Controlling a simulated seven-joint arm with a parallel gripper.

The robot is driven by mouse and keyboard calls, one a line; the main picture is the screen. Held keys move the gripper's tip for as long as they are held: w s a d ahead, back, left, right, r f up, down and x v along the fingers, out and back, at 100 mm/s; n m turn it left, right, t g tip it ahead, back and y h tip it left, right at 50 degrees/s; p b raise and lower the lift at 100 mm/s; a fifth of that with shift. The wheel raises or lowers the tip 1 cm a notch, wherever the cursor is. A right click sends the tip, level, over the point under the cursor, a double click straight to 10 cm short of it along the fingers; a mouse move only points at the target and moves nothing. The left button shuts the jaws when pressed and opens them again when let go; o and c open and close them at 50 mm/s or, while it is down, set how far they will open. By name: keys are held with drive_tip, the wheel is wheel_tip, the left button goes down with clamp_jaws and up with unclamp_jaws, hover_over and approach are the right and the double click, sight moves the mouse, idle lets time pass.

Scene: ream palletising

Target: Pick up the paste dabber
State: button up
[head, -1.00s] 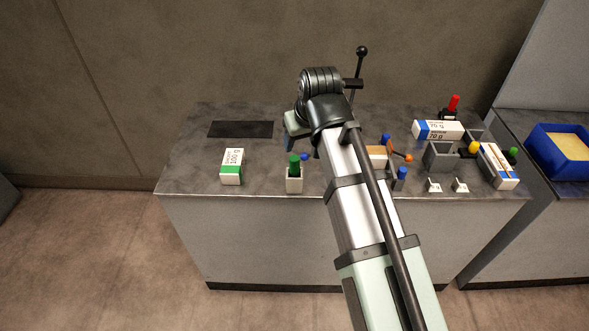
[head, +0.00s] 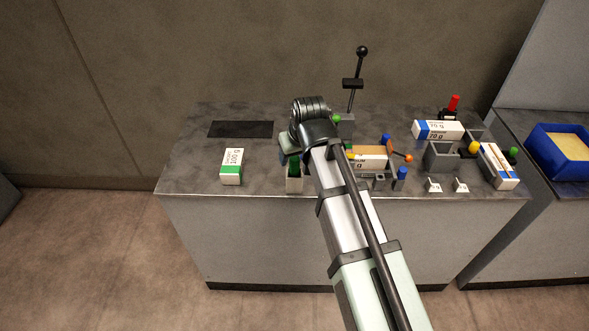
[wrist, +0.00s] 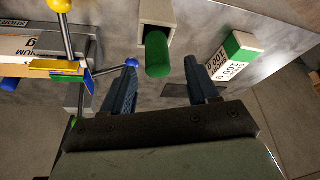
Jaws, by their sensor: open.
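The paste dabber appears to be the green cylinder (head: 293,167) standing in a pale square holder (head: 294,185) near the table's front edge. In the wrist view the green cylinder (wrist: 158,52) points toward my gripper, its far end in the holder (wrist: 156,14). My gripper (wrist: 160,78) is open, its two dark blue fingers spread to the left and right of the green cylinder's near end. No contact is visible. In the head view my wrist is over the holder and partly hides the fingers.
A green-and-white 100 g packet (head: 231,166) stands left of the holder, with a dark mat (head: 240,129) behind it. To the right are an orange-and-blue-knobbed fixture (head: 393,150), a grey bin (head: 440,157) and more packets (head: 437,130). A black-knobbed lever (head: 361,68) rises behind.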

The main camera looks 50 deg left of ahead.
sight(295, 173)
drive_tip(key=shift+x, duration=2.45)
drive_tip(key=shift+w, duration=0.1)
drive_tip(key=shift+c, duration=0.2)
drive_tip(key=c, duration=1)
drive_tip(key=shift+r, duration=0.1)
